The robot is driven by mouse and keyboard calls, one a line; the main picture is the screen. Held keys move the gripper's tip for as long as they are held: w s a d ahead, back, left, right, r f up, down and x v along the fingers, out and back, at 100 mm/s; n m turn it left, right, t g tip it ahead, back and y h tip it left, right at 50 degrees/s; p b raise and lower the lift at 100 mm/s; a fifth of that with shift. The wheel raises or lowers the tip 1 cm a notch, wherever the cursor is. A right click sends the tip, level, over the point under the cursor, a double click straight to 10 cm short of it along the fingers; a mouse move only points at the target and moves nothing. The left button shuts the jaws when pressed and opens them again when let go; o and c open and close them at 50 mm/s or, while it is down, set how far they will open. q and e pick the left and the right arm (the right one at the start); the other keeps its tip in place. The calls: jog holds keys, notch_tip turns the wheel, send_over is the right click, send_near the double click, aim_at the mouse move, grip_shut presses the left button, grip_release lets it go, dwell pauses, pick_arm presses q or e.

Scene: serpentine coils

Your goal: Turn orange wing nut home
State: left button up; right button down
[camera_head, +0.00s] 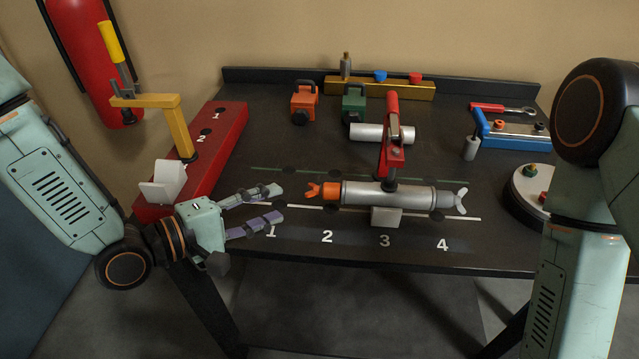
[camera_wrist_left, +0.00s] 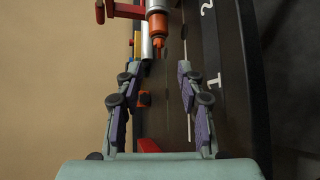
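The orange wing nut (camera_head: 312,190) sits at the left end of a silver cylinder (camera_head: 390,196), which lies across the table under a red clamp (camera_head: 391,155). A grey winged piece (camera_head: 461,201) is at the cylinder's right end. My left gripper (camera_head: 281,202) is open and empty, its fingers pointing right toward the wing nut with a small gap left. In the left wrist view the wing nut (camera_wrist_left: 157,45) shows ahead of the fingertips, between their lines; my open gripper (camera_wrist_left: 170,72) is not touching it. My right arm shows at the right, but its gripper is out of view.
A grey block (camera_head: 386,217) stands below the cylinder, by the painted numbers. A red rail with a yellow clamp (camera_head: 165,105) is at the left. Orange (camera_head: 304,102) and green (camera_head: 354,104) items, a loose silver cylinder (camera_head: 370,133) and a blue fixture (camera_head: 515,131) stand farther back.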

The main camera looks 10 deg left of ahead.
aim_at(305, 193)
pick_arm(q)
jog(key=shift+w+a, duration=0.1)
jog(key=shift+a, duration=0.3)
jog(key=x, duration=0.1)
jog(key=b+x, duration=0.1)
jog(key=shift+d+f, duration=0.1)
jog(key=shift+d, duration=0.35)
jog(key=shift+w+d+f, duration=0.1)
jog(key=shift+w+d, duration=0.1)
jog(key=shift+w, duration=0.05)
jog(key=shift+w+d+f, duration=0.15)
jog(key=shift+w+d, duration=0.1)
jog(key=shift+w, duration=0.2)
jog(key=shift+w+d, duration=0.2)
jog(key=shift+d, duration=0.05)
jog(key=shift+b+x, duration=0.35)
jog(key=shift+x, duration=1.05)
jog(key=shift+s+a, duration=0.1)
jog(key=shift+a, duration=0.05)
